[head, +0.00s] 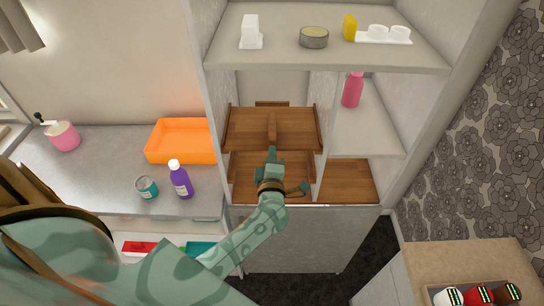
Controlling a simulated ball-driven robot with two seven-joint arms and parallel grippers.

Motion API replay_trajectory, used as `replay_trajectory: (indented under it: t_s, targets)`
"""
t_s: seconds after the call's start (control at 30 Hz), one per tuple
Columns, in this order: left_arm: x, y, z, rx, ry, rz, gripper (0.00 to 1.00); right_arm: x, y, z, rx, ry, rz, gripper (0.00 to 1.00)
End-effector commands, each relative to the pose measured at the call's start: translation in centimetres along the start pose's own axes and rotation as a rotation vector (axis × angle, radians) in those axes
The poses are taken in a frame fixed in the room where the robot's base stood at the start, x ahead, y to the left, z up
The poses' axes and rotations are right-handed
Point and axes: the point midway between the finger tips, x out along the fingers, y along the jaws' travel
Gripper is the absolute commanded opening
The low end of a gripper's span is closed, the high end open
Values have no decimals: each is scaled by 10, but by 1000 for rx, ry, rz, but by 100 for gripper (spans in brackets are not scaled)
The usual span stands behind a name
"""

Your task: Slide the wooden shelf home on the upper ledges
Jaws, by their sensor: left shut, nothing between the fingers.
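The wooden shelf (245,128) lies in the left column of the tall cabinet, at the upper level of that opening. A raised wooden strip runs front to back along its middle, and a short wooden piece shows at its back. My left gripper (272,153) is shut and empty at the middle of the shelf's front edge. I cannot tell whether the fingertips touch it. My right gripper is not in view.
Below is a wooden cabinet floor (345,182). A pink bottle (352,90) stands in the right column. The counter at left holds an orange tray (183,141), a purple bottle (181,180) and a teal jar (146,187).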

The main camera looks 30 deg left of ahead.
Motion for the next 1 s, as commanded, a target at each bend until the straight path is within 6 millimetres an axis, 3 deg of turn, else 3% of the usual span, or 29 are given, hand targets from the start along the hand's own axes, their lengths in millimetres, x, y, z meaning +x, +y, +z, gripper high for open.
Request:
replay_trajectory:
  t_s: [1.0]
  targets:
    - [21, 0, -1, 0, 2, 1, 0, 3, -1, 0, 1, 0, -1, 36]
